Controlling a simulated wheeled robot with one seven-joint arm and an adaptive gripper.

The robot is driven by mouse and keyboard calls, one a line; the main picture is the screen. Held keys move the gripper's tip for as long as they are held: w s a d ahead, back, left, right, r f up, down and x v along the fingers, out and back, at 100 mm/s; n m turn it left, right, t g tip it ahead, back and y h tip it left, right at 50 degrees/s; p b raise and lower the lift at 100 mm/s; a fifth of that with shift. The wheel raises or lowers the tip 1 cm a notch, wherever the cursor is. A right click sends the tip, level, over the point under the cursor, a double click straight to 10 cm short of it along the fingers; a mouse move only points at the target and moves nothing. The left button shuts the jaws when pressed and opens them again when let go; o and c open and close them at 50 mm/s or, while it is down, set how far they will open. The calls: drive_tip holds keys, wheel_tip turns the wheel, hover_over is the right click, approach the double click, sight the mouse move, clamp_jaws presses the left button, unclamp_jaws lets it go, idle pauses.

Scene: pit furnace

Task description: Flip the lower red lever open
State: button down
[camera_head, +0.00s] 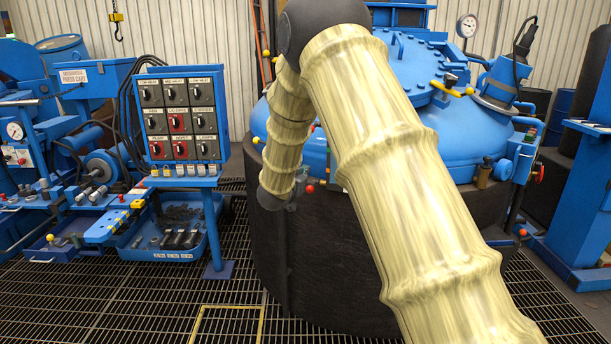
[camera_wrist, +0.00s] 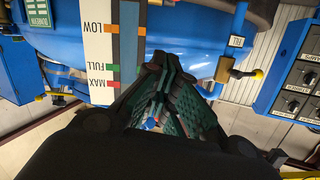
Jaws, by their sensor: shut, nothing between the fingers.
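A small red ball-ended lever (camera_head: 309,189) shows low on the blue vessel's side in the head view, just right of my forearm's end. I cannot tell for sure that it is the lower red lever. My gripper shows in the wrist view (camera_wrist: 160,62) with its green-padded fingers together and nothing held. A small red and blue spot shows between the finger linkages, too small to identify. In the head view my arm hides much of the vessel's front.
The blue vessel (camera_head: 455,120) sits in a dark round pit wall (camera_head: 335,270). A switch panel (camera_head: 181,115) stands left, above a blue tray (camera_head: 178,235). A yellow-knobbed valve (camera_wrist: 240,75) by a FILL label is right of my gripper. Grating floor is open at front left.

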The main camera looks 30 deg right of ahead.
sight(313, 185)
drive_tip(key=w+d+f, duration=0.5)
drive_tip(key=w+d, duration=0.1)
drive_tip(key=d, duration=0.1)
drive_tip(key=shift+f, duration=0.3)
drive_tip(key=shift+w+a, duration=0.1)
idle(0.3)
